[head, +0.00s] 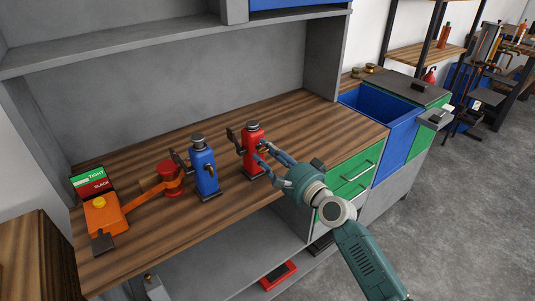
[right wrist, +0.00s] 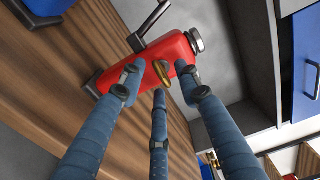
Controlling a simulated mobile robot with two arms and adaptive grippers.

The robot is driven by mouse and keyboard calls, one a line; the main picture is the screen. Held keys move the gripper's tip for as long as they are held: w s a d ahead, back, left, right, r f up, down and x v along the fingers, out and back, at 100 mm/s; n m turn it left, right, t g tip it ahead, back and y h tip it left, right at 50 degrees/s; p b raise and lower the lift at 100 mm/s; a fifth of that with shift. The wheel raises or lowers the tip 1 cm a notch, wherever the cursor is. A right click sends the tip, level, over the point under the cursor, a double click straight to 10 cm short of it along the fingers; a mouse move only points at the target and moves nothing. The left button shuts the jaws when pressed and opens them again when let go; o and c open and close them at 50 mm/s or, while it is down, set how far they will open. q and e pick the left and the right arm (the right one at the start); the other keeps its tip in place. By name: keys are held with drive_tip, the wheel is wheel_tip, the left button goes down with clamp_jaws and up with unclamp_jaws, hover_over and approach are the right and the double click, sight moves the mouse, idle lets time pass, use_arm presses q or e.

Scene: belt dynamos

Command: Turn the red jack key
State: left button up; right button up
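The red jack (head: 253,147) stands upright on the wooden bench, with a dark lever on its left side and a dark cap on top. In the right wrist view the red jack (right wrist: 172,52) shows close up, tilted, with a brass key (right wrist: 162,74) on its near face. My right gripper (head: 262,154) is at the jack's right side. Its three blue fingers are spread apart around the key, open, with the tips close to the red body; I cannot tell whether they touch it. My left gripper is not in view.
A blue jack (head: 204,171) stands just left of the red one. Further left are an orange box (head: 104,214), a red round part (head: 169,178) and a TIGHT/SLACK sign (head: 92,183). A blue bin (head: 385,115) is at the right. The bench behind the jacks is clear.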

drive_tip(key=v, duration=1.2)
